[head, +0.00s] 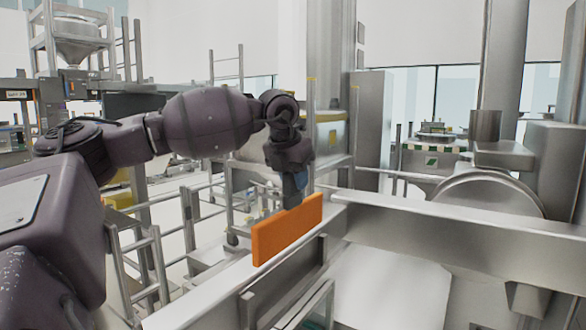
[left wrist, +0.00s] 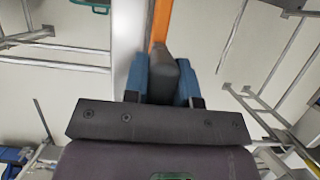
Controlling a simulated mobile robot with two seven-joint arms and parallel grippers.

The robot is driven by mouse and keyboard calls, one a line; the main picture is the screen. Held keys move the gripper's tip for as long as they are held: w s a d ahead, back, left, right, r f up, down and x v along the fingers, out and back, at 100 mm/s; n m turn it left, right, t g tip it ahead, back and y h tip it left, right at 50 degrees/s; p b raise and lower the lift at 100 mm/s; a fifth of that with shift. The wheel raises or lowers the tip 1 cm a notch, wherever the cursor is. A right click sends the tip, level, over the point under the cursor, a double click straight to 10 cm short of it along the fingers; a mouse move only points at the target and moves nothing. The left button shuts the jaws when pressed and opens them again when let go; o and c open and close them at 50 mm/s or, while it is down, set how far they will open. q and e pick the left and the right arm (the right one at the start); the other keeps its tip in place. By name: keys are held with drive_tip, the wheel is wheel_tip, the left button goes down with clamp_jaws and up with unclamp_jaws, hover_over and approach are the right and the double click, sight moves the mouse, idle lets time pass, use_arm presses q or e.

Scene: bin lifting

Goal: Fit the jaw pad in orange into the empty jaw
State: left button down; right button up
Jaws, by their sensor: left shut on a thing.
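The orange jaw pad (head: 285,232) is a flat upright plate in the middle of the head view. It is just above or against the top of a long pale metal rail (head: 205,295); I cannot tell whether it touches. My left gripper (head: 293,198) comes down from above, behind the pad. In the left wrist view the blue fingers of my left gripper (left wrist: 161,80) are closed around a dark grey block, and the pad's orange edge (left wrist: 160,22) shows just beyond it. The empty jaw cannot be picked out with certainty. My right gripper is out of view.
A long metal beam (head: 450,235) runs to the right at the pad's height. Small grey plates (head: 247,308) stand along the rail's inner side. A metal-railed frame (head: 140,265) is at the left. A rounded steel housing (head: 490,190) stands at the right.

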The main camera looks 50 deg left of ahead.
sight(295, 230)
use_arm(q)
drive_tip(key=shift+f+p, duration=0.4)
drive_tip(key=shift+f, duration=5.25)
drive_tip(key=shift+f, duration=0.65)
